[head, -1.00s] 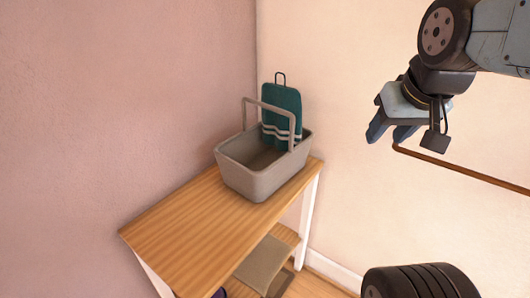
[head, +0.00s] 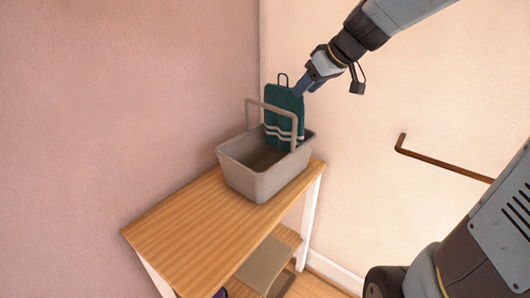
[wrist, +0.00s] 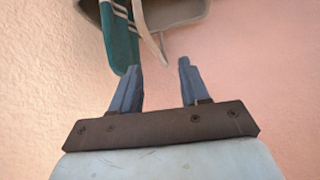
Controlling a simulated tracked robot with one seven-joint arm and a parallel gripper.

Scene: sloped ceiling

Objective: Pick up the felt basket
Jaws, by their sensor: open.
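The felt basket (head: 262,180) is grey with a tall arched handle (head: 272,107). It stands upright on the wooden table (head: 190,230) near the wall corner. Part of it also shows at the top of the wrist view (wrist: 178,14), with its handle running down toward the space above my fingers. My gripper (head: 299,92) is above the basket and to the right of its handle, in front of the teal item's upper part in the head view. In the wrist view my gripper (wrist: 158,66) has its two fingers apart with nothing between them.
A teal item with white stripes and a wire loop (head: 285,115) stands upright behind the basket's handle; the wrist view shows it (wrist: 120,45) left of the handle. A brown rail (head: 440,162) runs along the right wall. The table's front left is bare.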

